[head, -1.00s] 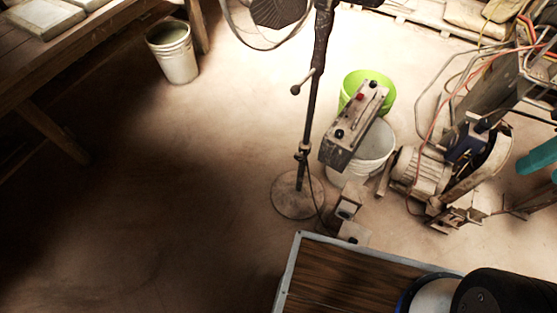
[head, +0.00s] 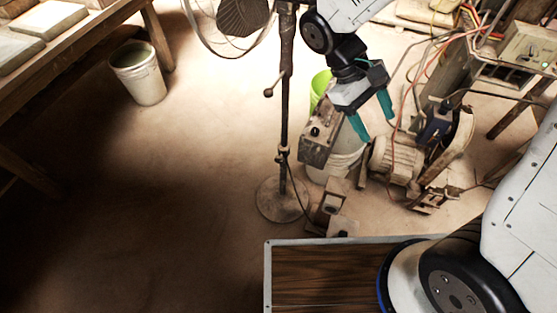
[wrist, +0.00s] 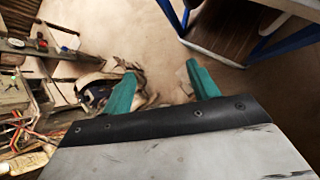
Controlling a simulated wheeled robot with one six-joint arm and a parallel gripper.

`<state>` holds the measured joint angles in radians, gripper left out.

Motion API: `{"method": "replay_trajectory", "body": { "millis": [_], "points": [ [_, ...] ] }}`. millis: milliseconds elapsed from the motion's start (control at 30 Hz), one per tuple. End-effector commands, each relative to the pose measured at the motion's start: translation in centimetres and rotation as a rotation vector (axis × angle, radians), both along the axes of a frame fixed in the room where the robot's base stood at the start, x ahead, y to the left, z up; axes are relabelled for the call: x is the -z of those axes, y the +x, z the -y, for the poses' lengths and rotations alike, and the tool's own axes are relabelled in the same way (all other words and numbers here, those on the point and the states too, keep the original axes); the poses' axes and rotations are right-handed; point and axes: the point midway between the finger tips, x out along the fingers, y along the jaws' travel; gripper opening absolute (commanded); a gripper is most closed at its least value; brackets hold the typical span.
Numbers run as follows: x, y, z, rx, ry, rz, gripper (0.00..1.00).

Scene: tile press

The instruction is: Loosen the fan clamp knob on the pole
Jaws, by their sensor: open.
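The fan's pole (head: 285,120) stands upright on a round base (head: 283,200) left of my gripper. A small round-ended knob (head: 268,92) sticks out to the left from the pole at mid height. A second fitting (head: 283,152) is lower on the pole. The fan head (head: 242,15) is at the top, partly cut off. My gripper (head: 378,128) has two teal fingers, apart and empty, right of the pole and clear of it. In the wrist view, the fingers (wrist: 161,70) are spread with nothing between them; I cannot make out the knob there.
A motor machine (head: 395,158) with cables is to the right. Floor left of the pole is clear up to a bucket (head: 138,75) and bench.

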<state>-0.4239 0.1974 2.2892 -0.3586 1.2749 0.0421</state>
Motion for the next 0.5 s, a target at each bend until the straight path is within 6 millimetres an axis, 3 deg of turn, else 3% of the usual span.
{"method": "replay_trajectory", "body": {
  "millis": [267,500],
  "points": [
    [9.2,5.0,-3.5,-0.308,-0.266,-0.131,0.60],
    [18.6,8.3,-6.7,-0.606,-0.496,-0.182,0.60]
  ]
}}
